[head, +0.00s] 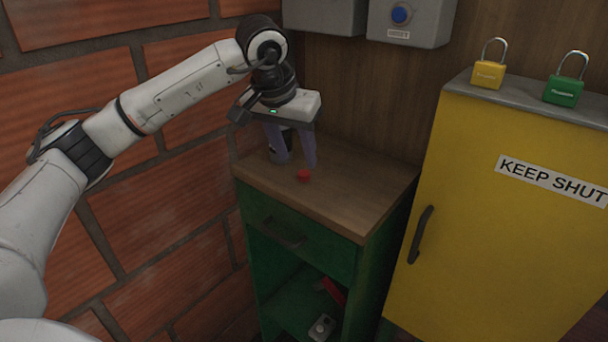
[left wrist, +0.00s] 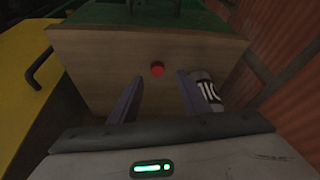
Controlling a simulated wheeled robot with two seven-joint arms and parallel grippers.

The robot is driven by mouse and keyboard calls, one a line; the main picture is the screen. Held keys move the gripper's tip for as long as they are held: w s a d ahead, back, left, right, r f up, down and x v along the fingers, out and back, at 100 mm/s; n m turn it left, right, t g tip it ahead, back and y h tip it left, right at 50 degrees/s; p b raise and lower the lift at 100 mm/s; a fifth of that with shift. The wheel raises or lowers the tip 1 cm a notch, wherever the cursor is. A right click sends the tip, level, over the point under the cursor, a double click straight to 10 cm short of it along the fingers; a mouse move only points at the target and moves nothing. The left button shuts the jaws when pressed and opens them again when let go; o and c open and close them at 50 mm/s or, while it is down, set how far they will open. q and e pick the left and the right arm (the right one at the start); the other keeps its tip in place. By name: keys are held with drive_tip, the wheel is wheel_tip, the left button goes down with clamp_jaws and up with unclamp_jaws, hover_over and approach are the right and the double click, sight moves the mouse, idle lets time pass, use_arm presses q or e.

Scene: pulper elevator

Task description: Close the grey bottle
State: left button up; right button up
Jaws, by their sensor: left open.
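The grey bottle (left wrist: 208,91), with a black-and-white label, stands on the wooden cabinet top just outside one finger of my left gripper. In the head view the bottle (head: 272,154) is mostly hidden behind the fingers. Its opening is not clearly visible. A small red cap (head: 304,175) lies on the cabinet top, apart from the bottle; it also shows in the left wrist view (left wrist: 157,69), beyond the gap between the fingertips. My left gripper (head: 297,163) is open and empty, pointing down over the top; its fingers also show in the wrist view (left wrist: 160,77). My right gripper is not in view.
The green cabinet's wooden top (head: 345,195) is otherwise clear. A yellow cabinet (head: 490,215) stands close on the right, with yellow (head: 488,74) and green (head: 564,91) padlocks on it. A brick wall (head: 150,200) borders the left. Grey boxes (head: 410,22) hang above.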

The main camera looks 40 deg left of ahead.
sight(304, 173)
use_arm(q)
drive_tip(key=x, duration=0.5)
drive_tip(key=shift+d, duration=0.25)
clamp_jaws()
